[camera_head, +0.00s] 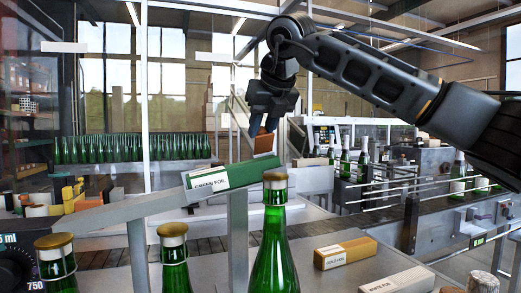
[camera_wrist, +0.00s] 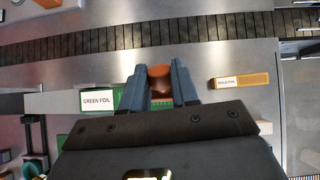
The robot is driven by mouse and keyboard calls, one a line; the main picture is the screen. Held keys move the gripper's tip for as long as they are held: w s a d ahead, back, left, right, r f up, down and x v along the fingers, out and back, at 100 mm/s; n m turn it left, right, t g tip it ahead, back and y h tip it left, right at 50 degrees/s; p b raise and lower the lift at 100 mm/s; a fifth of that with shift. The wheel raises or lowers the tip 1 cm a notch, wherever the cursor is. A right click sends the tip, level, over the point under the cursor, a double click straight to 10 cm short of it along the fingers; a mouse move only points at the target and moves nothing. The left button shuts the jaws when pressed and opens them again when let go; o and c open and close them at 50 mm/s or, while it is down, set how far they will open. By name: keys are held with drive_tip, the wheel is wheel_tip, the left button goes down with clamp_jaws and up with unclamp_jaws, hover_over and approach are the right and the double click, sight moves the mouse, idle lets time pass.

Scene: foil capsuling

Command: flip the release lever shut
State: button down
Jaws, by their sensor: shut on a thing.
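My gripper (camera_head: 262,128) points down above the upper end of the sloped grey chute (camera_head: 150,205). In the wrist view its two blue-grey fingers (camera_wrist: 159,72) are closed on an orange-brown piece (camera_wrist: 160,84), which looks like the handle of the release lever. In the head view the same orange-brown piece (camera_head: 264,143) shows just below the fingertips. How it joins the chute is hidden. A green box labelled GREEN FOIL (camera_head: 235,176) lies on the chute below the gripper. It also shows in the wrist view (camera_wrist: 97,100), partly behind the gripper.
Green bottles with gold-brown caps (camera_head: 274,240) stand in front. A yellow-orange foil box (camera_head: 345,253) and a WHITE FOIL box (camera_head: 398,282) lie on the table at right. A railed conveyor (camera_head: 400,185) with bottles runs behind. The floor between is open.

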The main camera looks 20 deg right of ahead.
sight(265, 137)
drive_tip(key=shift+s+d+f+n+t+y+b, duration=0.15)
drive_tip(key=shift+s+f+t+b, duration=0.5)
drive_tip(key=shift+b, duration=1.9)
drive_tip(key=shift+s+a+f+n+t+y+b, duration=0.2)
drive_tip(key=shift+t+b, duration=0.8)
drive_tip(key=shift+b, duration=1.55)
drive_tip(key=shift+s+d+f+n+t+y+b, duration=0.25)
drive_tip(key=shift+t+b, duration=0.6)
drive_tip(key=shift+b, duration=1.7)
drive_tip(key=s+t+b, duration=0.1)
drive_tip(key=b, duration=0.4)
drive_tip(key=shift+a+t, duration=0.1)
drive_tip(key=shift+t, duration=0.2)
drive_tip(key=shift+r+b, duration=0.1)
drive_tip(key=shift+b, duration=0.25)
drive_tip(key=c, duration=0.9)
unclamp_jaws()
drive_tip(key=shift+o, duration=0.2)
drive_tip(key=v, duration=0.8)
